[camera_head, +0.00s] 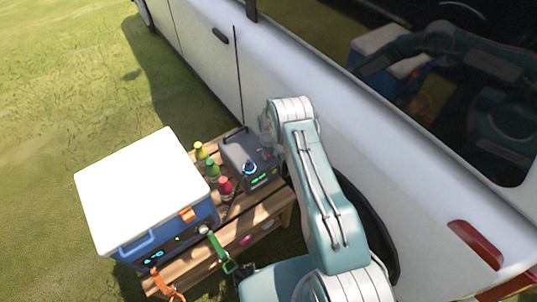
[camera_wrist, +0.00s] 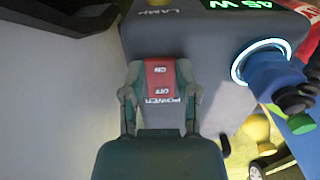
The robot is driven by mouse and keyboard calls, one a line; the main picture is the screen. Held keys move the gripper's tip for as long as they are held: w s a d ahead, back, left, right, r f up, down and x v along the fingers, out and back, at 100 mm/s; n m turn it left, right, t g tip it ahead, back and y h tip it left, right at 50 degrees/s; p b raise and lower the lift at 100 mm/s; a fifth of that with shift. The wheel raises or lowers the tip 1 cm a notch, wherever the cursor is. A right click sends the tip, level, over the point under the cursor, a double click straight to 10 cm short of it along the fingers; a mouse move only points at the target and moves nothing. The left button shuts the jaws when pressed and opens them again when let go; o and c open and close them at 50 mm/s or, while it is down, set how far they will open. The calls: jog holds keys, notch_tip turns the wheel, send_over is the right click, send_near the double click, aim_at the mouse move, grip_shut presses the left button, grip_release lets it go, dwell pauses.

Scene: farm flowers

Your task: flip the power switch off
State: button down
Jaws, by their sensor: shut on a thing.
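The red power switch (camera_wrist: 160,76), marked ON and OFF, sits on a grey power box (camera_wrist: 215,50). The word POWER is printed beside its OFF end. In the wrist view my gripper (camera_wrist: 158,84) is shut on the switch, with one finger at each side of it. Whether the rocker is pressed to ON or OFF cannot be told. In the head view the power box (camera_head: 238,150) stands at the right end of a wooden bench, with lit green digits on it. There the switch and my fingertips are largely hidden by my arm.
A blue cooler with a white lid (camera_head: 140,185) and several coloured bottles (camera_head: 212,172) share the bench (camera_head: 250,222). A white vehicle (camera_head: 205,45) stands close behind. A plug (camera_wrist: 272,75) in a blue-lit socket is beside the switch. Grass is open at left.

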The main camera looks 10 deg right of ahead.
jog(key=shift+f, duration=0.1)
jog(key=shift+w+a+g+h, duration=0.2)
jog(key=shift+g+h, duration=0.3)
jog(key=shift+g, duration=0.6)
jog(key=shift+c, duration=1.8)
grip_release()
jog(key=shift+r, duration=0.2)
jog(key=v, duration=1.2)
jog(key=shift+w, duration=0.3)
jog(key=shift+f, duration=0.1)
